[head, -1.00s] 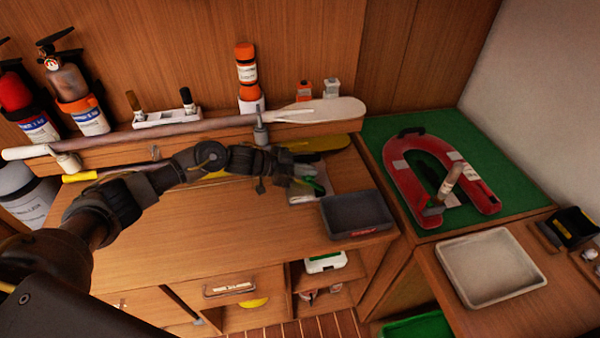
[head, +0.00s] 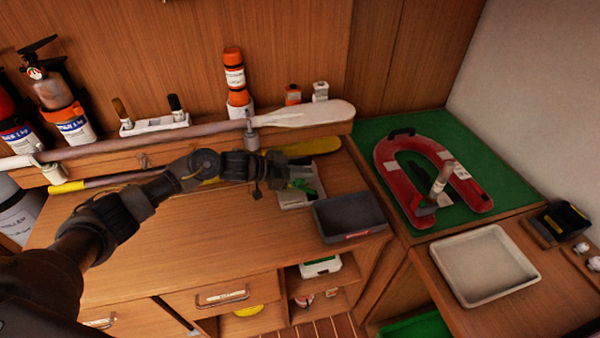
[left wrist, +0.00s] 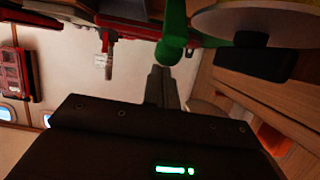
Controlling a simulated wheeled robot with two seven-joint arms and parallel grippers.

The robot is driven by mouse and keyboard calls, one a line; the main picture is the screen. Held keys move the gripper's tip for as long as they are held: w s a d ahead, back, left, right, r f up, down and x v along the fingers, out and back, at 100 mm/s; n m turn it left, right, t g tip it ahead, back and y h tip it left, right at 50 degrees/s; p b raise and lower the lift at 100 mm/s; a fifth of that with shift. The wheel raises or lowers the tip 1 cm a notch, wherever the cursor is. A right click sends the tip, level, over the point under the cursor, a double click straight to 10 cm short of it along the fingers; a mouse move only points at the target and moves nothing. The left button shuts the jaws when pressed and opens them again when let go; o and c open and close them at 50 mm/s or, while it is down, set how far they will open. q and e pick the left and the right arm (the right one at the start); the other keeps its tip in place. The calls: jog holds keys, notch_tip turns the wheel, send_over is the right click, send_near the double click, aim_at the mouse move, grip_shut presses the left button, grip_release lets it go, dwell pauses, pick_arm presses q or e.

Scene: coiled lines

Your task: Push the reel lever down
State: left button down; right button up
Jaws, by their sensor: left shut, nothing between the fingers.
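The reel lever is a green arm with a rounded end (left wrist: 170,45) in the left wrist view. It shows small and partly hidden beside my gripper in the head view (head: 316,187). A pale round disc (left wrist: 255,18), which looks like part of the reel, is at the top right of the left wrist view. My left gripper (head: 300,180) is shut and empty. Its dark fingers (left wrist: 160,80) point at the lever's rounded end in the left wrist view, very close to it; I cannot tell whether they touch. My right gripper is not in view.
A dark grey tray (head: 350,222) stands just right of the gripper on the wooden bench (head: 190,235). A paddle (head: 310,113) lies along the ledge behind. A red horseshoe float (head: 395,175) lies on a green mat at right. The bench front is clear.

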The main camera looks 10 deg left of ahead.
pick_arm(q)
jog(key=shift+r, duration=0.3)
jog(key=r+p, duration=0.1)
jog(key=r, duration=0.1)
jog(key=shift+w+d+r+p, duration=0.1)
jog(key=shift+d+r+p, duration=0.1)
jog(key=shift+r+p, duration=0.15)
jog(key=b+v, duration=0.2)
jog(key=v, duration=0.6)
jog(key=shift+r, duration=0.2)
